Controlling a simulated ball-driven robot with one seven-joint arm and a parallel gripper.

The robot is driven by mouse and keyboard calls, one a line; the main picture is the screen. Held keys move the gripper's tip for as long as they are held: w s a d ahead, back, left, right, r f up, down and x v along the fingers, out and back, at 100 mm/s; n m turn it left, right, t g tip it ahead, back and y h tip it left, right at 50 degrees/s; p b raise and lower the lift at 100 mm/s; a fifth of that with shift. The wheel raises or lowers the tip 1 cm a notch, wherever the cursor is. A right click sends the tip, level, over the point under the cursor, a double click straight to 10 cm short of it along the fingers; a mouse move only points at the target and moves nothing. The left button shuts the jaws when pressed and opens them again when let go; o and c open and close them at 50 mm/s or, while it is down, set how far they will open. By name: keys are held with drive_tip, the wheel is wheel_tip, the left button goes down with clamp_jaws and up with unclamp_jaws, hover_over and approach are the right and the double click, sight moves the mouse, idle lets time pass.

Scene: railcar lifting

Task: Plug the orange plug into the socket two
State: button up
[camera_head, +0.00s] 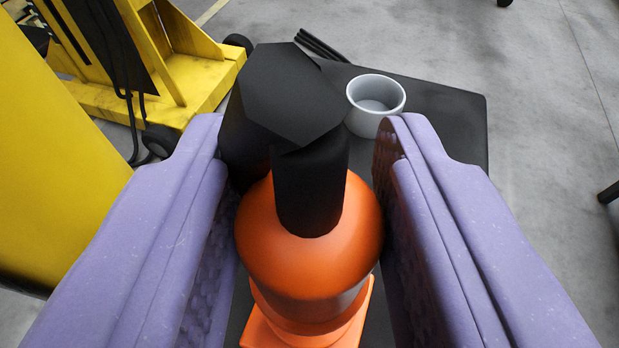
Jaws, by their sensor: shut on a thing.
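The orange plug (310,258) is in the middle of the head camera view, between the two purple fingers of my gripper (308,190). My gripper is shut on it. The plug has a rounded orange body with a squarer orange part below. A thick black cable (312,190) comes out of its top and bends away to the back left. The lower end of the plug is partly hidden. I cannot make out socket two in this view.
A dark flat table top (440,110) lies below and behind the plug. A small white cup (376,103) stands on it, behind the right finger. Yellow machinery (165,60) with black hoses and wheels stands at the back left. A large yellow surface (50,160) fills the left edge. Grey floor is open at right.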

sight(310, 321)
drive_tip(key=shift+f+b, duration=2)
drive_tip(key=shift+f, duration=0.05)
drive_tip(key=o, duration=1.2)
drive_tip(key=p+v, duration=0.2)
drive_tip(key=v, duration=0.5)
drive_tip(key=shift+s+r+p, duration=0.2)
drive_tip(key=shift+s+p, duration=0.1)
drive_tip(key=shift+s, duration=0.05)
